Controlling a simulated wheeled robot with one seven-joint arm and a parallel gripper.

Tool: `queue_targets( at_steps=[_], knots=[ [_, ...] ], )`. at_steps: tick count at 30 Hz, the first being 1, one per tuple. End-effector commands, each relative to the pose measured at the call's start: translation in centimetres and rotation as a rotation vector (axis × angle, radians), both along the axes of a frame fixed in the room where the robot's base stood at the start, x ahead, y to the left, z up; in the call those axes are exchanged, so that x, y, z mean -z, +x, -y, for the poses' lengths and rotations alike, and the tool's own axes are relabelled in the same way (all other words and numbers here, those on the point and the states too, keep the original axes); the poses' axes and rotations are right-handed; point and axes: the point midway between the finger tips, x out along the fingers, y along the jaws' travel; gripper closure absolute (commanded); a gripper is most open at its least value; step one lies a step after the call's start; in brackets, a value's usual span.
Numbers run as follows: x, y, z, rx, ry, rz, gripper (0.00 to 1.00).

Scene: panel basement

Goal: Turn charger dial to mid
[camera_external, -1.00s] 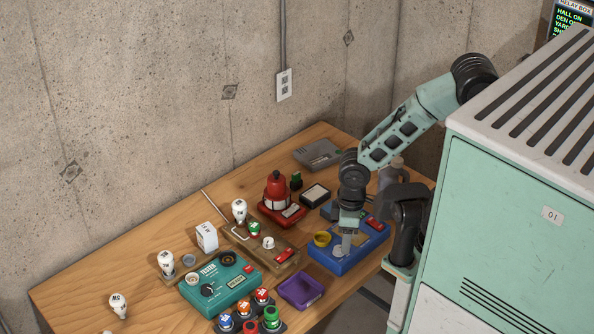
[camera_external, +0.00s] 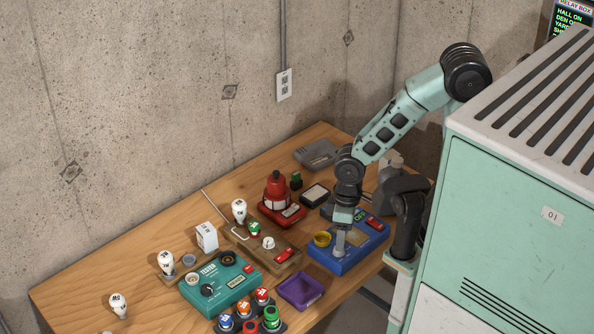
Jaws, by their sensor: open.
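The labels are too small to read, so I cannot tell for sure which unit is the charger. A blue box (camera_external: 362,257) at the right end of the bench carries a yellow round part (camera_external: 322,239) and a red part. My gripper (camera_external: 340,247) points down over the blue box's front left, right of the yellow part. Its fingertips are at or just above a grey round part there; contact cannot be made out. It is open. A teal box (camera_external: 245,281) with a black dial (camera_external: 208,290) sits left of the middle, away from my gripper.
A purple tray (camera_external: 301,291) lies left of the blue box. A wooden board (camera_external: 281,247) with a bulb and switches is behind it. A red lamp unit (camera_external: 277,190) and a grey tray (camera_external: 317,153) stand farther back.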

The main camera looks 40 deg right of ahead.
Motion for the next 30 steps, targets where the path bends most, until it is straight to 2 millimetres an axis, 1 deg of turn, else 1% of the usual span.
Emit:
queue_targets(
  at_steps=[1,5,8,11,12,16,18,22,26,30],
  knots=[
    [-1.6,0.6,-0.1,0.064,0.014,-0.026,0.5],
    [-2.6,2.8,0.1,0.282,0.048,-0.072,0.5],
    [-2.8,4.5,1.0,0.462,0.05,-0.09,0.5],
    [-2.8,6.0,2.6,0.64,0.028,-0.092,0.5],
    [-2.7,6.5,3.4,0.708,0.015,-0.088,0.5],
    [-2.2,7.5,6.1,0.885,-0.038,-0.064,0.5],
    [-1.9,7.8,7.3,0.951,-0.064,-0.049,0.5],
    [-1.4,8.0,8.7,1.019,-0.094,-0.028,0.5],
    [-0.5,8.1,9.0,1.035,-0.101,-0.022,0.5],
    [1.0,8.1,9.0,1.033,-0.099,-0.021,0.5]
  ],
)
